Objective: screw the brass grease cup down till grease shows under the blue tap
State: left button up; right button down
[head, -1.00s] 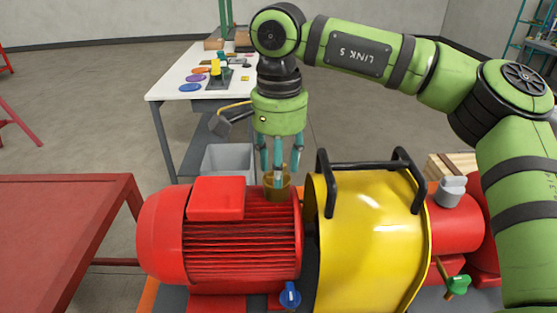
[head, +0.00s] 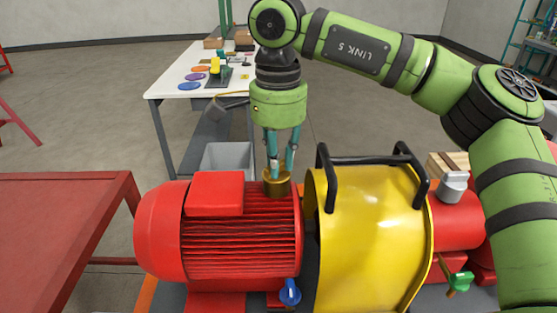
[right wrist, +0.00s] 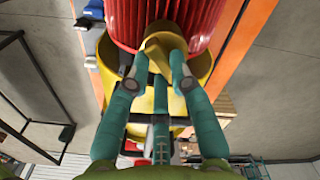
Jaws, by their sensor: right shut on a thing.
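The brass grease cup (head: 277,184) stands upright at the far right end of the red motor (head: 243,240), close to the yellow guard. It also shows in the right wrist view (right wrist: 160,48). My right gripper (head: 278,170) points down from above with its teal fingers shut on the cup; in the right wrist view the fingertips (right wrist: 160,64) are around it. The blue tap (head: 290,292) is low on the motor's front side, near the bottom of the head view. I cannot make out any grease under it. My left gripper is not in view.
The yellow guard (head: 368,235) with black handles (head: 326,178) stands right beside the cup. A green tap (head: 460,281) is further right. A grey bin (head: 228,158) and a white table (head: 170,88) are behind. A red table (head: 60,225) is at left.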

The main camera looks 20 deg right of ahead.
jog(key=m+b, duration=0.1)
jog(key=m, duration=0.2)
jog(key=shift+a+f, duration=0.1)
jog(key=shift+m+b, duration=0.3)
jog(key=shift+m, duration=1)
jog(key=c, duration=1.1)
grip_release()
jog(key=shift+r, duration=0.2)
notch_tip(320, 180, up, 12)
